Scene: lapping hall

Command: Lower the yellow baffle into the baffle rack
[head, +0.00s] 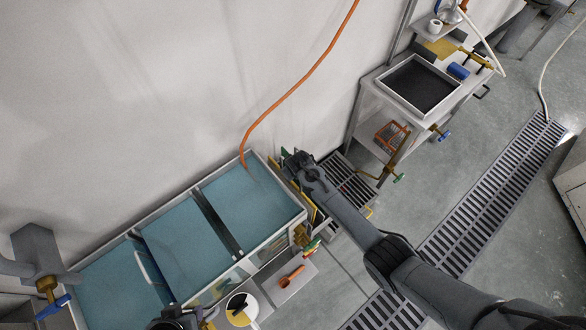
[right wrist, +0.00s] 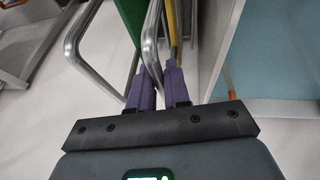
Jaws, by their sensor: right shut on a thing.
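My right gripper (right wrist: 158,85) points down beside the tanks, its purple fingers close together. It is shut on a thin part at the yellow baffle (right wrist: 172,25), whose narrow edge shows just beyond the fingertips. In the head view the right gripper (head: 290,160) is at the right end of the tanks, and yellow plate edges (head: 312,213) show below it. Bent metal tubes (right wrist: 152,35) and a green panel (right wrist: 128,14) stand close beside the fingers; I cannot tell which belong to the rack. The baffle's lower edge is hidden. A dark part at the bottom edge may be my left gripper (head: 178,320); its jaws are unclear.
Blue tanks (head: 248,200) line the wall on the left. A slatted dark unit (head: 348,184) stands right of my right gripper. A cart with a black tray (head: 418,84) is at the upper right. A floor grate (head: 492,190) crosses clear floor. An orange hose (head: 290,92) hangs along the wall.

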